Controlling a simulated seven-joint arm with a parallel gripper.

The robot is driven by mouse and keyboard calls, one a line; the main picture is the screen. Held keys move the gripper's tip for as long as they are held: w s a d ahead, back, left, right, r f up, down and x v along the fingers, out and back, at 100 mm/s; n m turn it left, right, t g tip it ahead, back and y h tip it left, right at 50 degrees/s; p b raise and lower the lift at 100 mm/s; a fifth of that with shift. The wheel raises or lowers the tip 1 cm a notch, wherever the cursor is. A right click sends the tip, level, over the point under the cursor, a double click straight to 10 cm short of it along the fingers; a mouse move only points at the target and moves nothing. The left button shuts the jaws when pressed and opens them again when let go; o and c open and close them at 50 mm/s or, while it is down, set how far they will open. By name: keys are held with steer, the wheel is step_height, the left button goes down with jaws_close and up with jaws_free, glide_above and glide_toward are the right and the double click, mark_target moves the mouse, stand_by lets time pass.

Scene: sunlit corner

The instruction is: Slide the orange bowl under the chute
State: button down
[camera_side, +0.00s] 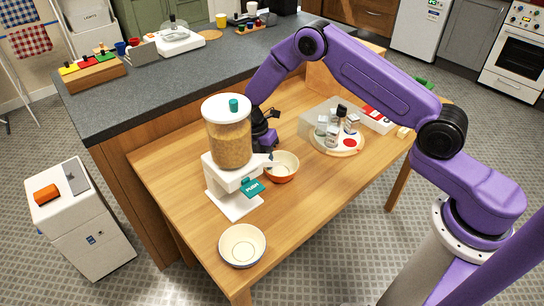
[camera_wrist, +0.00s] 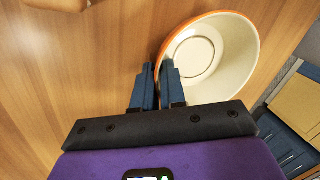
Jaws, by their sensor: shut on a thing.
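The orange bowl (camera_side: 283,177) has an orange outside and a cream inside. In the side view it stands upright on the wooden table, just right of the chute (camera_side: 260,162) of the dispenser (camera_side: 229,143). Its left edge is partly hidden there. In the wrist view the bowl (camera_wrist: 225,50) is at the upper right, with its near-left rim between my fingertips. My gripper (camera_wrist: 157,66) is shut on that rim. In the side view my gripper's fingers are largely hidden behind the dispenser and chute. The dispenser is full of brown grains and has a teal push lever (camera_side: 252,188).
A cream bowl (camera_side: 242,262) stands near the table's front corner. A round tray (camera_side: 337,151) with several jars is to the right, beside a clear bin (camera_side: 318,118). The dark counter (camera_side: 160,83) borders the table's back. Bare wood (camera_side: 310,200) lies right of the orange bowl.

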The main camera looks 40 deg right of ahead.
steer(key=shift+a, duration=0.45)
steer(key=c, duration=1.1)
jaws_free()
steer(key=shift+s, duration=0.1)
steer(key=v, duration=1.7)
steer(key=shift+w+r, duration=0.2)
steer(key=shift+w, duration=0.1)
